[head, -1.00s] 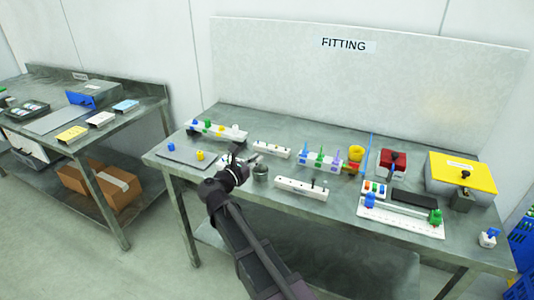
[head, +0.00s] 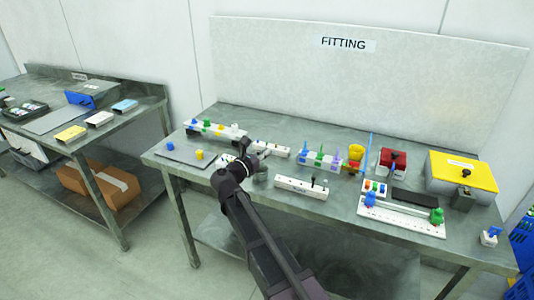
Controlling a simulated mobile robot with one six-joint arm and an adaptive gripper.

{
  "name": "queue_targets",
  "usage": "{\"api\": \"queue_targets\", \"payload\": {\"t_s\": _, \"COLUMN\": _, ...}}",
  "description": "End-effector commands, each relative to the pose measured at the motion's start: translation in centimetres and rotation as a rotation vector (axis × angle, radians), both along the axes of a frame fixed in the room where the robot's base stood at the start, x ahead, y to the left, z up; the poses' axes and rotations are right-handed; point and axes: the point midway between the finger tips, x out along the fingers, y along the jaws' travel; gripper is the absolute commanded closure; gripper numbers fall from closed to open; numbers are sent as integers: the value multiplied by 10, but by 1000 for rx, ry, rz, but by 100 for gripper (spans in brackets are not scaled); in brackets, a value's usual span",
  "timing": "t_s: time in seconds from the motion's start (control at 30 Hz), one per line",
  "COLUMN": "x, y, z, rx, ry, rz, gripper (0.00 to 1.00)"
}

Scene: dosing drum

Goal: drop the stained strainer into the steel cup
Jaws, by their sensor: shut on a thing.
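My gripper (head: 262,155) is over the front middle of the bench, left of centre, at the far end of my dark arm. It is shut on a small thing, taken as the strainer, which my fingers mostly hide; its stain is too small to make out. The steel cup (head: 261,178) is a small grey vessel on the bench, just below my gripper and partly covered by it. I cannot tell whether the held thing is over the cup's mouth or beside it.
A white block with holes (head: 301,187) stands close right of the cup. Another white rack (head: 276,149) is just behind my gripper. A grey mat (head: 186,152) with blue and yellow pieces lies left. A rack with blue and green pieces (head: 320,160) stands further right.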

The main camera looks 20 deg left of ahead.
Motion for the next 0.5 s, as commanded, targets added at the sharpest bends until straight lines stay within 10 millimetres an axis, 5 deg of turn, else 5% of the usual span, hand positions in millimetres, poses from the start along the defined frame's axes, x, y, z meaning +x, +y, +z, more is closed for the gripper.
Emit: {"api": "queue_targets", "payload": {"t_s": 0.5, "x": 0, "y": 1, "z": -42, "rx": 0, "ry": 0, "rz": 1, "gripper": 100}}
